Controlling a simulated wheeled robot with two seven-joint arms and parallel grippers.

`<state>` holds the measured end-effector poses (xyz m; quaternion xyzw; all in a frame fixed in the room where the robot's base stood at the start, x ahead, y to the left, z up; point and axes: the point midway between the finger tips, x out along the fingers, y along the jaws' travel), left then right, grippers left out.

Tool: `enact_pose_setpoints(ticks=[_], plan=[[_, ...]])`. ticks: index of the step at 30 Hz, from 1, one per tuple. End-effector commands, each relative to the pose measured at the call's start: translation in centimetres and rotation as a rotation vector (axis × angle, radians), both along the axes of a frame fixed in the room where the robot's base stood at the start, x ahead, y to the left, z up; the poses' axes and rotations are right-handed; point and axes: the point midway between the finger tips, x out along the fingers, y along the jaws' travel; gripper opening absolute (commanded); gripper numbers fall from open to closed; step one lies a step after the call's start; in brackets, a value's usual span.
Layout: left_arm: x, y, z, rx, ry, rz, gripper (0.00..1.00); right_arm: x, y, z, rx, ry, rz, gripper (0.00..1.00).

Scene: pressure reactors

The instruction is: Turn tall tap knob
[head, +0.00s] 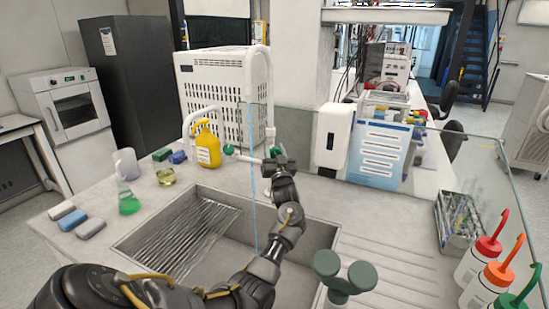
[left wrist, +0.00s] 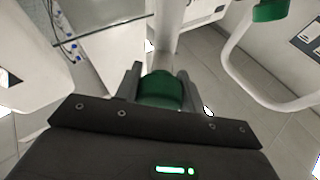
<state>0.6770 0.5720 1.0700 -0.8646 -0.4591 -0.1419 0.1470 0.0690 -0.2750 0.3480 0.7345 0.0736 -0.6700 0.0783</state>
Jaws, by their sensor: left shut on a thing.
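The tall white tap (head: 269,85) rises behind the sink with a curved neck. Its green knob (head: 277,151) is partly hidden by my left gripper (head: 279,159), which reaches over the sink from the front. In the left wrist view, the green knob (left wrist: 161,90) sits between the two fingers of my left gripper (left wrist: 160,85), which is shut on it. A thin pale blue vertical line, seemingly water, runs from the tall spout down to the sink. A second green knob (head: 228,149) is on the lower white tap to the left. My right gripper is out of view.
The steel sink (head: 325,236) lies below my left arm. A white dispenser (head: 331,140) is just right of the tap. A double-headed dark green fixture (head: 345,279) stands at the front.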

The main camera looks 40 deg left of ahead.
Motion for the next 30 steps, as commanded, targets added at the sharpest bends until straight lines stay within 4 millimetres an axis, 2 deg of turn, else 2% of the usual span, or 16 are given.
enact_pose_setpoints(ticks=[1, 6, 21, 22, 26, 30], plan=[[0.0, -0.04, -0.38, -0.012, -0.017, 0.0, 0.16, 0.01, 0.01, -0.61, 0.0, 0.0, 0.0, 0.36], [-0.02, -0.02, -0.27, -0.04, -0.057, 0.0, 0.16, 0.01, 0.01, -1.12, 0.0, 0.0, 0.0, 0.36], [-0.02, 0.0, -0.12, -0.051, -0.075, 0.0, 0.16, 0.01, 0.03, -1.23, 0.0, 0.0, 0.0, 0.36], [-0.02, 0.0, -0.12, -0.051, -0.074, 0.0, 0.42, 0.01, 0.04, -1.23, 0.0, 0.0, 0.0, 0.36], [-0.03, 0.0, -0.09, -0.05, -0.074, 0.0, 0.59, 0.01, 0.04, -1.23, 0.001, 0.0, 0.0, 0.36], [-0.03, 0.01, -0.05, -0.05, -0.074, 0.0, 0.61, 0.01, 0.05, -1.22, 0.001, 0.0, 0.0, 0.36]])
